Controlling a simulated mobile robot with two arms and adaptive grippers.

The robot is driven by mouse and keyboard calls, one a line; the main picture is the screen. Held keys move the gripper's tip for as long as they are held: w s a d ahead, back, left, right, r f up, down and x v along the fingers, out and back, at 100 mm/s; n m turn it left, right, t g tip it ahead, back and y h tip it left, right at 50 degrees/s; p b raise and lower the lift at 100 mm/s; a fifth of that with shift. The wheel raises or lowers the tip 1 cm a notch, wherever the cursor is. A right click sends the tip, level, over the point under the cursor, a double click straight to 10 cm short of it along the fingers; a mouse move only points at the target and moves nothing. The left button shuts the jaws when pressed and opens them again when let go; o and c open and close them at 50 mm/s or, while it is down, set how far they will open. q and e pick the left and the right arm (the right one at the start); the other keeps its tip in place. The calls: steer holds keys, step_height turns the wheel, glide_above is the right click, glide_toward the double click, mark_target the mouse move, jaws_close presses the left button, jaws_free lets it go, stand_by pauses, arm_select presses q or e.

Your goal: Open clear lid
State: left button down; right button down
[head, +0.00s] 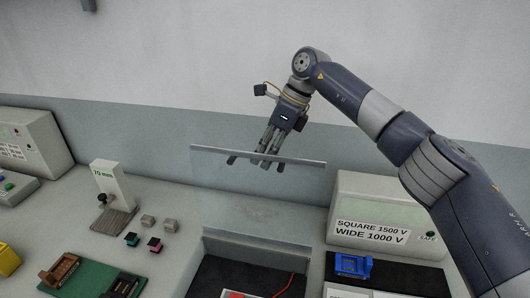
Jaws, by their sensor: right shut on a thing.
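The clear lid (255,200) is a see-through panel with a pale bar (215,151) along its top edge. In the head view it stands raised and tilted behind a dark recess (225,272) in the bench. My right gripper (262,161) is shut on the lid's bar near its middle, with its fingers pointing down. The fingers partly cover the bar. The panel's lower edge is near the back rim of the recess. My left gripper is not seen.
A box labelled "SQUARE 1500 V / WIDE 1000 V" (370,231) stands to the right, with a blue fixture (353,265) in front. A 75 mm gauge (112,184), small blocks (148,221) and a green board (92,279) lie left. A wall is behind.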

steer(key=shift+s+f, duration=0.15)
steer(key=shift+f, duration=0.5)
steer(key=c, duration=1.6)
jaws_free()
steer(key=shift+w+a, duration=0.1)
steer(key=shift+w, duration=0.25)
steer(key=shift+s+r, duration=0.1)
steer(key=shift+r, duration=0.35)
steer(key=v, duration=1.1)
